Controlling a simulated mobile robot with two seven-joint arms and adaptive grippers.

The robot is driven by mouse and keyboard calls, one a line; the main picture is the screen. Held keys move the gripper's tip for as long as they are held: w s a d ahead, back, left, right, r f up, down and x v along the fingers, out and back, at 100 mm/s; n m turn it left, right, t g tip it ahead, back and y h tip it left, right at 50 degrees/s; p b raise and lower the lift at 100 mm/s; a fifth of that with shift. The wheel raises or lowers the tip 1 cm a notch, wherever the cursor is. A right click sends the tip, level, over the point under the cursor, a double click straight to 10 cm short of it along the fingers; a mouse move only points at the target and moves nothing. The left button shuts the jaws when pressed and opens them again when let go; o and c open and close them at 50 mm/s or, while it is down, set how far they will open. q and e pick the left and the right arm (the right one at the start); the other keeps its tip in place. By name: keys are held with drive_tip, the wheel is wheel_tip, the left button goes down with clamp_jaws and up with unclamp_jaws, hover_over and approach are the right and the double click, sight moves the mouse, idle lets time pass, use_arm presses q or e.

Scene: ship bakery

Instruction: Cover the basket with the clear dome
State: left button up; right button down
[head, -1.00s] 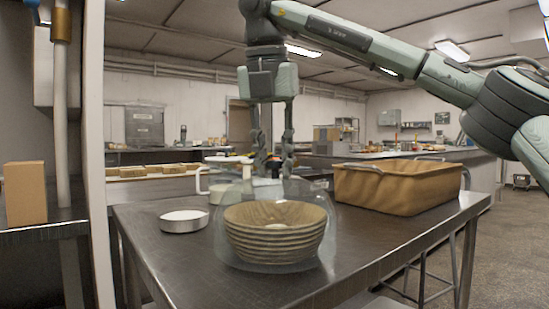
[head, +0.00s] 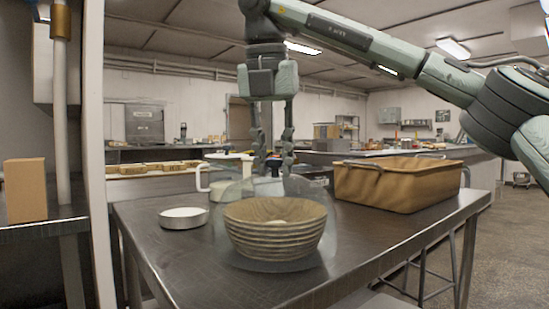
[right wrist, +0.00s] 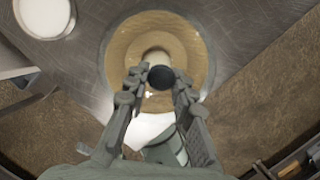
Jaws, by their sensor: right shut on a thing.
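The basket (head: 275,243) is a round, ribbed, light brown bowl near the front of the metal table. The clear dome (head: 222,232) is faint and surrounds the basket; I cannot tell whether its rim touches the table. My right gripper (head: 273,172) points down above the dome and is shut on its dark knob (right wrist: 160,77). The right wrist view shows the basket's round rim (right wrist: 120,40) beneath the knob and fingers. My left gripper is not in view.
A shallow white round dish (head: 183,218) lies left of the dome. A white handled jug (head: 225,172) stands behind it. A large tan bin with metal handles (head: 395,190) stands on the right. The table's front left is clear. A brown box (head: 25,190) stands on another surface.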

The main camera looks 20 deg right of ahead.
drive_tip(key=shift+f, duration=0.2)
idle(0.5)
drive_tip(key=c, duration=1.2)
unclamp_jaws()
drive_tip(key=o, duration=0.5)
